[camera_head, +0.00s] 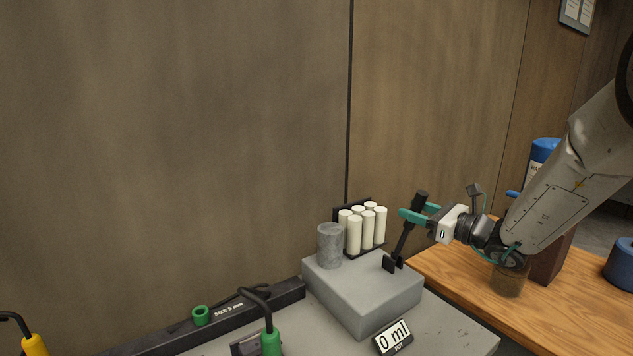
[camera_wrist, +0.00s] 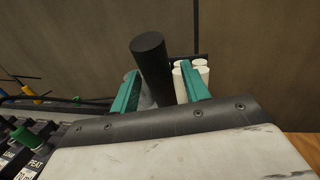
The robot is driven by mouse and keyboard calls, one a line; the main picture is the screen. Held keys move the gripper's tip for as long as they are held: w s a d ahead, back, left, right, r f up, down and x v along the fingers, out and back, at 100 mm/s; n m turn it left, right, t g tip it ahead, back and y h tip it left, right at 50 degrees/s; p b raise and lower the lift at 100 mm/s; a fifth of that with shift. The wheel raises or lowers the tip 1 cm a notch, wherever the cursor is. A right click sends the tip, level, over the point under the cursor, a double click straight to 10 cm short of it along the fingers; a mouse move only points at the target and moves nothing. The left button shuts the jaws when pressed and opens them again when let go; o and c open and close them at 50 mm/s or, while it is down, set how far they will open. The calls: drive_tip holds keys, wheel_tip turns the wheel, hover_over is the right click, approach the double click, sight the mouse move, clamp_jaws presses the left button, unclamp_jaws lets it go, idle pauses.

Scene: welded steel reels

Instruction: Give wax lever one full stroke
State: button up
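The wax lever (camera_head: 403,241) is a black bar with a thick round grip, rising from a black bracket on a grey block (camera_head: 345,300). It leans up to the right in the head view. My gripper (camera_head: 415,210) reaches in from the right, with teal fingers either side of the lever near its grip. In the wrist view the grip (camera_wrist: 152,65) stands between the fingers (camera_wrist: 160,80), with a gap visible on the right. The gripper looks open; contact is not clear. A grey cylinder (camera_head: 330,245) stands on the block. A display (camera_head: 393,338) reads "0 ml" above "POT".
White sticks (camera_head: 367,230) stand in a black rack behind the block, close to the lever. A black rail marked "SIZE 5 mm" (camera_head: 250,308) with a green ring (camera_head: 200,315) lies left. A wooden table (camera_head: 470,275) is at right. The wall (camera_head: 180,150) is close behind.

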drive_tip(key=v, duration=0.7)
idle(0.6)
drive_tip(key=shift+d, duration=0.1)
